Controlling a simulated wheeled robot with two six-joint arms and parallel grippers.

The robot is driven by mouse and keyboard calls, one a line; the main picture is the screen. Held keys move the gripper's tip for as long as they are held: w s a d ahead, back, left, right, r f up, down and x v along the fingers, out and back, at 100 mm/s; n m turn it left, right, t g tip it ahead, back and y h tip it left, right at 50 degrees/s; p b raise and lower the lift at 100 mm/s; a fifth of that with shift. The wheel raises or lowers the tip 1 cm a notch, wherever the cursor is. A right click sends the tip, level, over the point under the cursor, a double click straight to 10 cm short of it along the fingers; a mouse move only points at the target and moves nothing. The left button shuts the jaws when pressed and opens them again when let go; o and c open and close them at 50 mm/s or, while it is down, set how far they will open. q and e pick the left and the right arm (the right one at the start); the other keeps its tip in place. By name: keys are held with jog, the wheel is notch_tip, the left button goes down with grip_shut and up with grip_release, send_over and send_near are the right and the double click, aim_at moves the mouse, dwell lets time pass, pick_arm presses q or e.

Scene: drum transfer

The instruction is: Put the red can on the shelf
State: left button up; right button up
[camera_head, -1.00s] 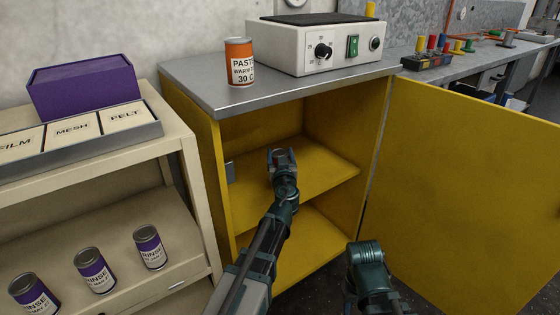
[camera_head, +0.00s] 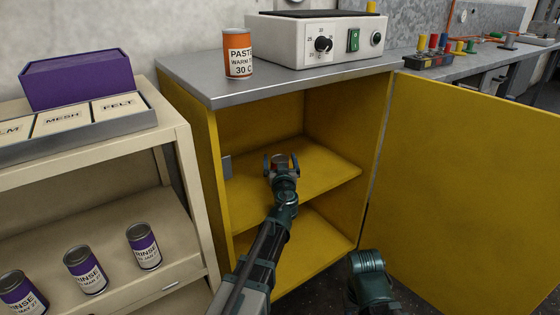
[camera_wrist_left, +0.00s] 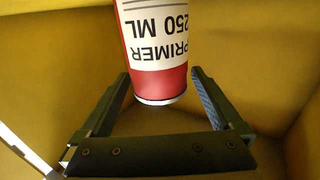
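The red can (camera_head: 282,160) is on the upper shelf (camera_head: 325,175) inside the yellow cabinet, mostly hidden behind my left gripper (camera_head: 281,160). In the left wrist view the red can (camera_wrist_left: 158,45) shows its white label upside down, reading PRIMER 250 ML. The fingers of my left gripper (camera_wrist_left: 161,76) are spread on either side of it, with a gap visible on both sides. Whether the can's base rests fully on the shelf is hidden. Part of my right arm shows low in the head view, but its gripper does not.
The yellow cabinet door (camera_head: 470,190) stands open at the right. An orange paste can (camera_head: 237,54) and a white control box (camera_head: 318,42) stand on the cabinet top. A beige rack (camera_head: 180,145) at the left holds purple rinse cans (camera_head: 143,247). The lower cabinet space looks empty.

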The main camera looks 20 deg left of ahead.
pick_arm(q)
jog(key=shift+r, duration=0.1)
jog(key=shift+s+d+r, duration=0.1)
jog(key=shift+s, duration=0.1)
jog(key=v, duration=1.1)
jog(key=shift+s+d, duration=0.2)
jog(key=shift+s, duration=0.05)
